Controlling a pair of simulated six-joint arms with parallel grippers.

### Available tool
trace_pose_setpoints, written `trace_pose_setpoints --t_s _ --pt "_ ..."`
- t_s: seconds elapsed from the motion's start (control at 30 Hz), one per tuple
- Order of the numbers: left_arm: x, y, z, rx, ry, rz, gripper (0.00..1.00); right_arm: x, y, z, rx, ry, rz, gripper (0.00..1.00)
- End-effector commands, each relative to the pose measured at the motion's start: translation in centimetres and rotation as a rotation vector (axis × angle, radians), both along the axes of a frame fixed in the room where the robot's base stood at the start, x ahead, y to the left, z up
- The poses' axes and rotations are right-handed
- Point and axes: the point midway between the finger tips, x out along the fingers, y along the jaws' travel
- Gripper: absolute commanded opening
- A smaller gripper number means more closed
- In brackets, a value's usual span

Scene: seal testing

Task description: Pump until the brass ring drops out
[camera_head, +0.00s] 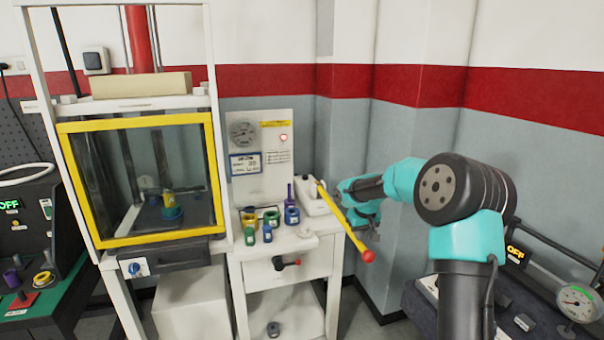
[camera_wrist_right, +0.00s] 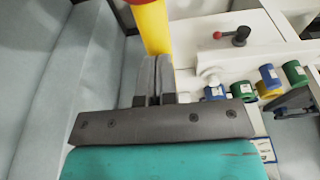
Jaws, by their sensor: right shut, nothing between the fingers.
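The hand pump (camera_head: 312,205) stands at the right of the white bench, with its yellow lever (camera_head: 345,222) slanting down to a red end. My right gripper (camera_head: 374,236) is just right of the lever near the red end. In the right wrist view its closed fingers (camera_wrist_right: 154,58) are empty and overlap the lever (camera_wrist_right: 152,28); whether they touch it I cannot tell. Behind the yellow-framed window of the press, a small brass-coloured piece (camera_head: 168,197) sits on a blue base (camera_head: 171,212); whether it is the brass ring is unclear. My left gripper is out of view.
Several coloured rings and cylinders (camera_head: 270,218) stand on the bench beside the pump. A panel with a dial gauge (camera_head: 243,132) rises behind them. Dark consoles flank the scene at left and right.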

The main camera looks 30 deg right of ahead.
Motion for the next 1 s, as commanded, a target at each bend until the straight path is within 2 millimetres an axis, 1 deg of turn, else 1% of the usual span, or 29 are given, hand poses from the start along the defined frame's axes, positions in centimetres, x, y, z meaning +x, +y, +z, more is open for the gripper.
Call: trace_pose_setpoints --t_s 0.03,0.3,0.4,0.5,0.63,0.87,1.0 --pt "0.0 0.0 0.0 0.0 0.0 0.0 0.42 0.2 0.0 1.2 -0.001 -0.005 0.0 0.0" --pt "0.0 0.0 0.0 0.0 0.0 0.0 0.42 0.4 0.0 6.6 -0.001 -0.005 0.0 0.0" --pt "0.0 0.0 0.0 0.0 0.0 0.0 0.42 0.5 -0.1 8.6 0.0 -0.005 -0.001 0.0" --pt "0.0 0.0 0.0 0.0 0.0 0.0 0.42 0.5 -0.1 10.0 0.001 -0.004 -0.002 0.0" --pt "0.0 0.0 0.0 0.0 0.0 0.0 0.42 0.5 0.0 10.5 0.001 0.0 -0.001 0.0" --pt "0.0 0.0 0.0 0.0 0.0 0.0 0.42 0.5 -0.1 10.4 0.001 0.0 -0.001 0.0" --pt "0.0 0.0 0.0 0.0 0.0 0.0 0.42 0.4 -0.1 9.9 0.001 0.001 -0.001 0.0"
